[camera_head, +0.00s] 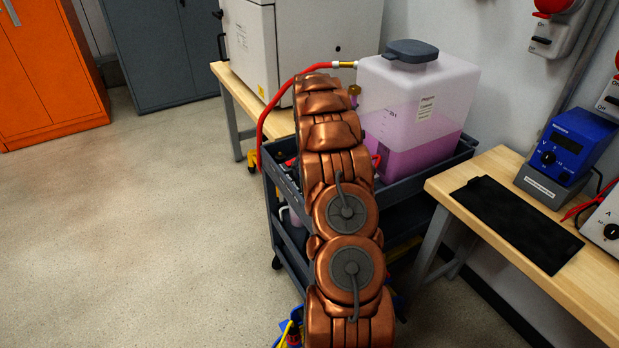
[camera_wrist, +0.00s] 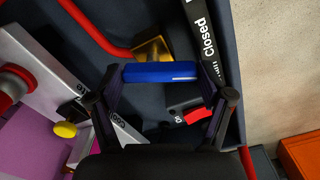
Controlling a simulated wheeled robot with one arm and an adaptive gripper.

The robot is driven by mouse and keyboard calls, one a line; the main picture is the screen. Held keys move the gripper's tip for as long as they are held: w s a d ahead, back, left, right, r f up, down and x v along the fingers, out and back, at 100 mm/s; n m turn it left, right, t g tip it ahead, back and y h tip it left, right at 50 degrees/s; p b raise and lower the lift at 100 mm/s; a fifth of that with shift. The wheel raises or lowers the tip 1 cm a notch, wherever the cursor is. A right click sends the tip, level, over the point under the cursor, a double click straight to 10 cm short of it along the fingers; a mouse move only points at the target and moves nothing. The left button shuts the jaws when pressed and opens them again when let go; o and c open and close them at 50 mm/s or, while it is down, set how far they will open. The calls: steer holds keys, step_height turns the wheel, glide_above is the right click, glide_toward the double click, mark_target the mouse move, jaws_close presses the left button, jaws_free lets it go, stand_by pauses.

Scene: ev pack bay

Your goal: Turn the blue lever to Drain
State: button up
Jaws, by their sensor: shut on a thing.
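The blue lever (camera_wrist: 160,72) lies across the middle of the wrist view, with its ends between my two fingers. My gripper (camera_wrist: 161,78) is shut on it, one finger at each end. A brass fitting (camera_wrist: 152,48) sits just beyond the lever. A black label strip reading "Closed" (camera_wrist: 208,40) runs beside the right finger; its other wording is cut off or hidden. I cannot read a Drain mark. In the head view my copper-coloured arm hides the lever and the gripper.
A tank of pink coolant (camera_head: 415,110) stands on the dark cart (camera_head: 285,220). A red hose (camera_head: 270,105) arcs from it, left of my arm. A workbench (camera_head: 450,185) with a blue meter (camera_head: 570,140) is at the right. The floor at the left is clear.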

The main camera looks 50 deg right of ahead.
steer(key=m+b, duration=0.1)
steer(key=m, duration=0.2)
steer(key=m+b, duration=0.1)
steer(key=m, duration=0.1)
steer(key=shift+w+d+m+b, duration=0.15)
steer(key=shift+w+m+b, duration=0.05)
steer(key=shift+m+b, duration=0.2)
steer(key=shift+m, duration=0.3)
steer(key=o, duration=1.1)
steer(key=shift+r, duration=0.1)
step_height(320, 180, up, 12)
steer(key=shift+f, duration=0.1)
stand_by(0.5)
